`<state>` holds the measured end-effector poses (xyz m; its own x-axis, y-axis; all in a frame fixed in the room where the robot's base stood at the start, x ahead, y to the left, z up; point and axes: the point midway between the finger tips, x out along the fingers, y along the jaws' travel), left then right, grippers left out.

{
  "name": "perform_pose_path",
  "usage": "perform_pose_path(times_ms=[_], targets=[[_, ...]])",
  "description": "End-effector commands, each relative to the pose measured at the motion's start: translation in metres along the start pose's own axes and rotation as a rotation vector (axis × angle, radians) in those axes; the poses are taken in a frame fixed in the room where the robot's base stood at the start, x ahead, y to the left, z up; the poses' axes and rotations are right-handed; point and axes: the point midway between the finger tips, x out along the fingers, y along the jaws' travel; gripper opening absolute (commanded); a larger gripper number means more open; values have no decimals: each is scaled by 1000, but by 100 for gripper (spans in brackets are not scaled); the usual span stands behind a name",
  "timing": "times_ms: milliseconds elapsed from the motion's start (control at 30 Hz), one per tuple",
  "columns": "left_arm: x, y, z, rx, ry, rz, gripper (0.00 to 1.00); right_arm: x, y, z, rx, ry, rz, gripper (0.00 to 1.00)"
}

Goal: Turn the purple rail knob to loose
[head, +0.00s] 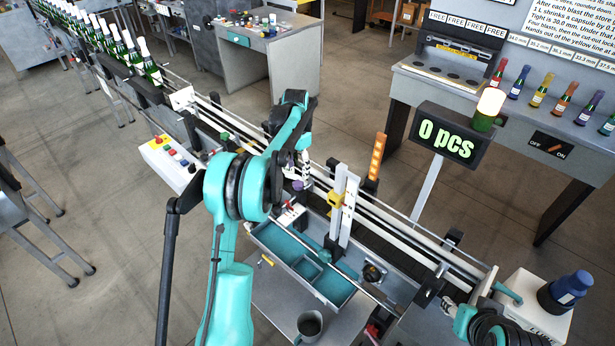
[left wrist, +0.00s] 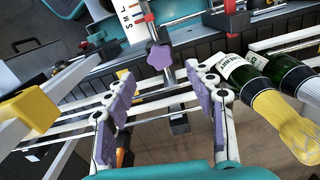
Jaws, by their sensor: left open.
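The purple rail knob (left wrist: 160,57) is star-shaped and shows clearly in the left wrist view, on a post at the rail. In the head view the knob (head: 297,185) is small, just below my left gripper (head: 301,168). In the left wrist view my left gripper (left wrist: 160,88) is open, its two purple-padded fingers apart. The knob appears beyond the fingertips, between their lines, and not gripped. A scale plate (left wrist: 127,20) with letters lies by the knob; its marking is only partly readable.
A yellow block (left wrist: 33,108) is at the left. The conveyor rails (head: 405,228) run diagonally, with a teal-lined tray (head: 283,252) in front. A display (head: 447,138) reads 0 pcs.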

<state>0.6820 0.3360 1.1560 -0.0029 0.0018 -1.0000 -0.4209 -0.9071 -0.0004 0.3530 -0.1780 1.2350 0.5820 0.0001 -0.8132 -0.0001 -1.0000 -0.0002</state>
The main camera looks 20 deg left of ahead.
Motion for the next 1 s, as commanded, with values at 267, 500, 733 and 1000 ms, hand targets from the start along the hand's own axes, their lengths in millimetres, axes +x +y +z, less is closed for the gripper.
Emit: perform_pose_path(times_ms=[267, 500, 733, 1000], targets=[[47, 1, 0, -2, 3, 0, 55, 2, 0, 1, 0, 0, 0, 40], [64, 1, 0, -3, 3, 0, 55, 2, 0, 2, 0, 0, 0, 40], [64, 1, 0, -3, 4, 0, 55, 2, 0, 1, 0, 0, 0, 40], [64, 1, -1, -3, 4, 0, 5, 2, 0, 1, 0, 0, 0, 40]])
